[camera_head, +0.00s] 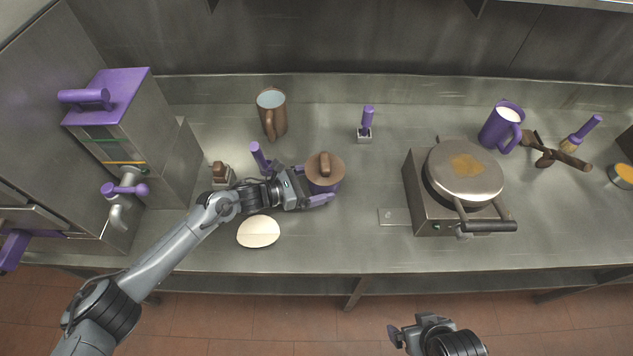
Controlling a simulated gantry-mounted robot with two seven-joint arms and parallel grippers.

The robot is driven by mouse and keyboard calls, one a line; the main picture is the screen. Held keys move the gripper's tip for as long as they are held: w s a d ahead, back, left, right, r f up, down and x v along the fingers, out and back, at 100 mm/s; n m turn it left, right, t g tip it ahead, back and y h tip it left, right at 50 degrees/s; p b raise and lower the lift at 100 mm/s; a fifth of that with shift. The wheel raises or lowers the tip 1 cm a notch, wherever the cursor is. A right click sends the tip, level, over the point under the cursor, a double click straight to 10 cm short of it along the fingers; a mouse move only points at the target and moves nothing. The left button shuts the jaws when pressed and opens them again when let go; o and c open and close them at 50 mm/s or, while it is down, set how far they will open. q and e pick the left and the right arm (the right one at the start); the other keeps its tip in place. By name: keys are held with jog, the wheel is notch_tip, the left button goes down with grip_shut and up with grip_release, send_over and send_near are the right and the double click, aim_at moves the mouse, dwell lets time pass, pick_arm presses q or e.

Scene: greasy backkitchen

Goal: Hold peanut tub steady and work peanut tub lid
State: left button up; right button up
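The peanut tub (329,187) looks like the round purple tub on the steel counter, left of the middle. Its brown lid (338,172), with a raised brown handle (325,163), sits on top. My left gripper (318,188) reaches the tub from the left, low on its body. One finger lies along the tub's front side; the other is mostly hidden. I cannot tell whether the fingers press on the tub. My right gripper (396,333) is at the bottom of the view, in front of the counter and away from the tub; its finger opening is unclear.
A pale round piece (258,232) lies below my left forearm. A brown mug (272,115) and a purple-handled tool (367,122) stand behind. A waffle-iron-like appliance (463,180) stands right of the tub, with bare counter between. A purple mug (502,126) is farther right.

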pick_arm(q)
jog(key=c, duration=0.4)
jog(key=shift+a, duration=0.1)
jog(key=shift+f+v, duration=0.2)
jog(key=shift+v, duration=0.8)
jog(key=shift+f, duration=0.2)
dwell(0.6)
pick_arm(e)
jog(key=shift+c, duration=0.5)
